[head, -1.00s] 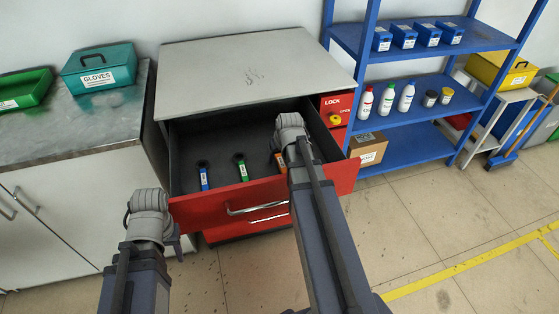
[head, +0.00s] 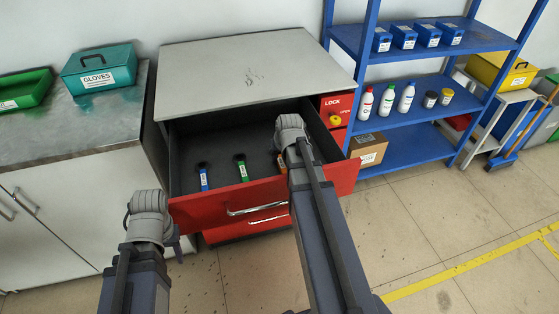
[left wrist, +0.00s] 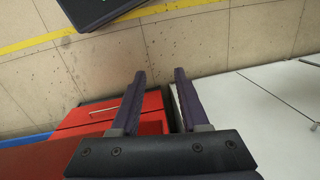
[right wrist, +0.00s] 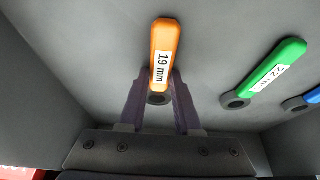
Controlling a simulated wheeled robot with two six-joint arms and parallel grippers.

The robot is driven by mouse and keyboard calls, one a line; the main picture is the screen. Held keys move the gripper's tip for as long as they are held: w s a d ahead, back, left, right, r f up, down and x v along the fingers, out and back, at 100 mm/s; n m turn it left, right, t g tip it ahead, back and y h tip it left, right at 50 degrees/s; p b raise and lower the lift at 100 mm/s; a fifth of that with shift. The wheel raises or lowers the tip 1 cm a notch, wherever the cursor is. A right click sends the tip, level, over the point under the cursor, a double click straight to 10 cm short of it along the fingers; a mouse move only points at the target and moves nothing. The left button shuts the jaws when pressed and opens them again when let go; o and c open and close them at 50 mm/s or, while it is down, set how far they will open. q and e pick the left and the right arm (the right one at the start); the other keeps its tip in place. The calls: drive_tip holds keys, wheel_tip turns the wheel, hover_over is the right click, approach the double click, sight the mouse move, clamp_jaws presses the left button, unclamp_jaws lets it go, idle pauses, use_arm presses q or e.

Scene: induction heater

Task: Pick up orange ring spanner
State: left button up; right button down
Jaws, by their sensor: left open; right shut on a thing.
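The orange ring spanner (right wrist: 166,45), labelled 19 mm, shows in the right wrist view with its handle pointing away and its dark ring end between my fingers. My right gripper (right wrist: 158,82) is shut on it near the ring end, inside the open drawer. I cannot tell whether the spanner is clear of the drawer floor. In the head view my right arm hides most of it. My left gripper (left wrist: 158,74) is open and empty, outside the drawer in front of the red cabinet.
A green spanner (right wrist: 275,65) labelled 22 and a blue spanner (right wrist: 312,97) lie in the same drawer. The red drawer front (head: 200,208) and the grey cabinet top (head: 240,60) bound the space. A blue shelf (head: 405,118) stands to the right. The floor in front is clear.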

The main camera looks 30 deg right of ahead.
sight(280, 160)
idle(0.4)
wheel_tip(280, 160, up, 10)
drive_tip(key=p, duration=1)
drive_tip(key=shift+r, duration=0.15)
drive_tip(key=shift+r+p, duration=0.15)
drive_tip(key=shift+p, duration=0.2)
